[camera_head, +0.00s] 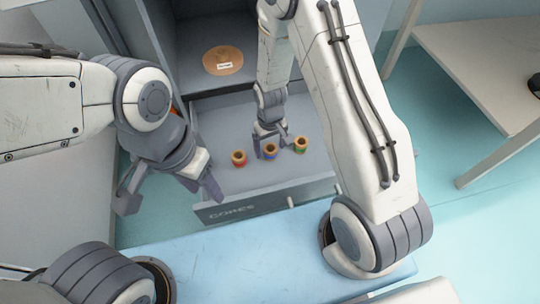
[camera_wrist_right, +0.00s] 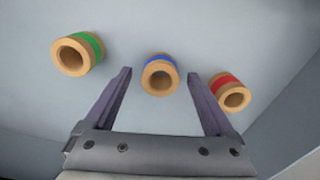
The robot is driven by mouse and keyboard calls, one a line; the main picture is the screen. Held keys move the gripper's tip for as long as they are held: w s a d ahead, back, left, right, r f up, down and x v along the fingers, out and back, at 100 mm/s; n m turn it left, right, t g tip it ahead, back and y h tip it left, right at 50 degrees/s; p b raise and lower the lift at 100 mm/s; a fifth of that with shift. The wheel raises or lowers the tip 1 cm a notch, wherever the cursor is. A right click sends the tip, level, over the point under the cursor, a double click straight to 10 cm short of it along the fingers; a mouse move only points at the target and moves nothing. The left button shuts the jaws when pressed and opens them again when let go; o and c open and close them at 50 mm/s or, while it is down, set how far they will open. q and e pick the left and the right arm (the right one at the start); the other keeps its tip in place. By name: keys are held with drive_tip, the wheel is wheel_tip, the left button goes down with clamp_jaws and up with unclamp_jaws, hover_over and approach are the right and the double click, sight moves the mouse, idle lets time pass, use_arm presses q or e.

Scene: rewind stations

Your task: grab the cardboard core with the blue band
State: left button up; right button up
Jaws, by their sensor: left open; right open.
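The cardboard core with the blue band (camera_head: 271,152) stands in an open drawer, between a red-banded core (camera_head: 239,158) and a green-banded core (camera_head: 301,145). My right gripper (camera_head: 268,145) is open in the drawer, right at the blue-banded core. In the right wrist view the blue-banded core (camera_wrist_right: 160,75) sits ahead of and between the two open fingertips (camera_wrist_right: 160,74), with a gap on each side. Neither finger visibly touches it. My left gripper (camera_head: 168,200) is open and empty, left of the drawer and away from the cores.
The drawer front (camera_head: 265,200), labelled CORES, stands out from a grey cabinet. A brown disc (camera_head: 222,60) with a white label lies on the cabinet shelf above. In the wrist view the green core (camera_wrist_right: 78,54) and red core (camera_wrist_right: 230,92) flank the fingers closely. A pale table (camera_head: 480,60) stands right.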

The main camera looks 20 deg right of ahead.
drive_tip(key=shift+f, duration=0.55)
drive_tip(key=shift+r, duration=0.1)
drive_tip(key=c, duration=1.4)
drive_tip(key=shift+r, duration=0.15)
